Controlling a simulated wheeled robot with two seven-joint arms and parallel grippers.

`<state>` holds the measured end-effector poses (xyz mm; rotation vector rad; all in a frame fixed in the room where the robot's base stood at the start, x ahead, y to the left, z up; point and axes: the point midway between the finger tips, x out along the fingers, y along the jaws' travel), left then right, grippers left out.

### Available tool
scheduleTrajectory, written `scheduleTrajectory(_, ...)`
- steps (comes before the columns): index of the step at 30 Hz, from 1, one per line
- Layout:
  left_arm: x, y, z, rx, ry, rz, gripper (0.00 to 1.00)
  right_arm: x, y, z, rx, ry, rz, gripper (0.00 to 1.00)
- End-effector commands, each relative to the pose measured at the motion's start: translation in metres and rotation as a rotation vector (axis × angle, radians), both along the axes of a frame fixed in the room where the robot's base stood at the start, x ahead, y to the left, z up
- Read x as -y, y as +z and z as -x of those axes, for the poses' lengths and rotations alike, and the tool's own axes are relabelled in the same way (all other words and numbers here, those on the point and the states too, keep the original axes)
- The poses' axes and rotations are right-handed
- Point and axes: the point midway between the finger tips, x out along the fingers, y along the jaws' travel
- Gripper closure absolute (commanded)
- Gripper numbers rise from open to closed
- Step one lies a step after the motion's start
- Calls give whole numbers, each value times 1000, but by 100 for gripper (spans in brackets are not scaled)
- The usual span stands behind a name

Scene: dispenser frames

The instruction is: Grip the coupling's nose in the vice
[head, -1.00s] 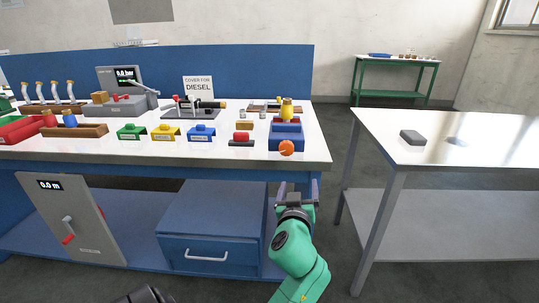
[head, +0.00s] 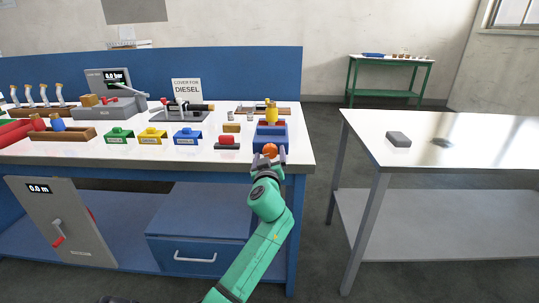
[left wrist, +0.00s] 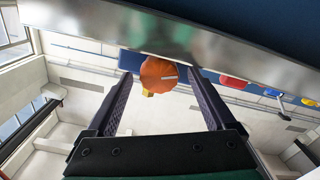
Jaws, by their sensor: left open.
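A blue block-shaped vice (head: 271,138) stands at the right front of the blue bench. An orange ball knob (head: 270,150) is on its near side. A yellow, brass-like piece (head: 271,113), which looks like the coupling, stands upright at the vice's far part; I cannot tell whether the jaws touch it. My left gripper (head: 268,159) is open at the bench's front edge, its fingertips close to the knob. In the left wrist view the orange knob (left wrist: 158,73) shows between the spread fingertips, with a bit of yellow behind it. No grip on it is visible.
Left of the vice are a red-topped block (head: 227,141) and blue (head: 187,136), yellow (head: 152,136) and green (head: 119,136) holders. A white-topped table (head: 440,150) stands at right across a floor gap. The bench's front edge (head: 200,166) is close to my arm.

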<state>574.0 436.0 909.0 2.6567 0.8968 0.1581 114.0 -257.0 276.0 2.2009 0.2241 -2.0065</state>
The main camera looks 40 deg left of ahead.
Motion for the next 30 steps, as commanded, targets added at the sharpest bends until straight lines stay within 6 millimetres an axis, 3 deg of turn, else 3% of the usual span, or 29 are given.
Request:
scheduleTrajectory(6,0,0,-1,0,-1,-1,12,3,0,0,1,-1,4,14)
scheduleTrajectory(13,0,0,0,-1,-1,0,97,4,0,0,1,-2,6,14)
scheduleTrajectory(30,0,-1,0,-106,-1,-138,97,4,-1,0,0,0,5,14)
